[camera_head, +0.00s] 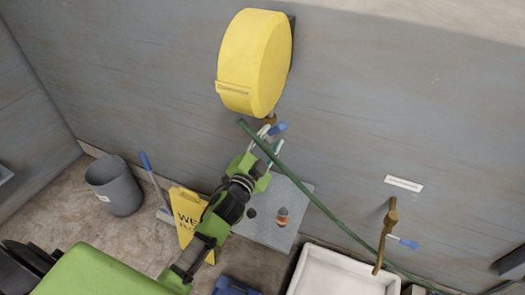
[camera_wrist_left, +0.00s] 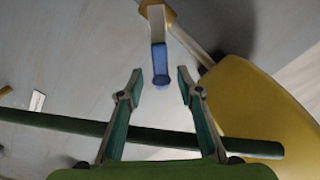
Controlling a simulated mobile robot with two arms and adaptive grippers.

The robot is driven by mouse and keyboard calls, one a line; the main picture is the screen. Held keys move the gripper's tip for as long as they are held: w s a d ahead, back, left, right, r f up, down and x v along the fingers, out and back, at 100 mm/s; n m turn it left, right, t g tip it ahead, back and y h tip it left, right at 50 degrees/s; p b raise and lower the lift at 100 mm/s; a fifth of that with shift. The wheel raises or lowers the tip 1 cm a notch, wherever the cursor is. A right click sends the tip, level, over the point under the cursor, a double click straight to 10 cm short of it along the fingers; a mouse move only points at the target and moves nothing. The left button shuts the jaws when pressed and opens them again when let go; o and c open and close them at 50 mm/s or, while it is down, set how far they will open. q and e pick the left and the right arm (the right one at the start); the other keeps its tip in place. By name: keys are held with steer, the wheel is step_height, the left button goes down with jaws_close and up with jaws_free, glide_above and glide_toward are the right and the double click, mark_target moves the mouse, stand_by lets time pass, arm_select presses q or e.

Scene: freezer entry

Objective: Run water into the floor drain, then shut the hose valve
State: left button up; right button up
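A blue-tipped valve handle (camera_head: 278,128) sits below the yellow hose reel (camera_head: 250,65) on the wall. My left gripper (camera_head: 271,139) is just below the handle. In the left wrist view my left gripper (camera_wrist_left: 160,74) is open, and the blue handle (camera_wrist_left: 160,66) lies in line with the gap between its fingertips; contact is not clear. A green hose (camera_head: 320,205) runs from near the reel down to the right, and it crosses behind the fingers in the left wrist view (camera_wrist_left: 60,119). A dark round spot (camera_head: 251,212) on a grey floor panel may be the drain. My right gripper is not in view.
A yellow wet-floor sign (camera_head: 186,215), a grey bucket (camera_head: 115,187) and a blue-handled broom (camera_head: 147,165) stand at left. A white basin (camera_head: 335,272) stands at lower right under a brass tap (camera_head: 388,225) with a blue handle. A small orange-topped object (camera_head: 282,217) sits on the grey panel.

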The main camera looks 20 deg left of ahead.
arm_select(q)
steer(key=s, duration=0.6)
steer(key=shift+s+a, duration=0.15)
steer(key=shift+s, duration=0.25)
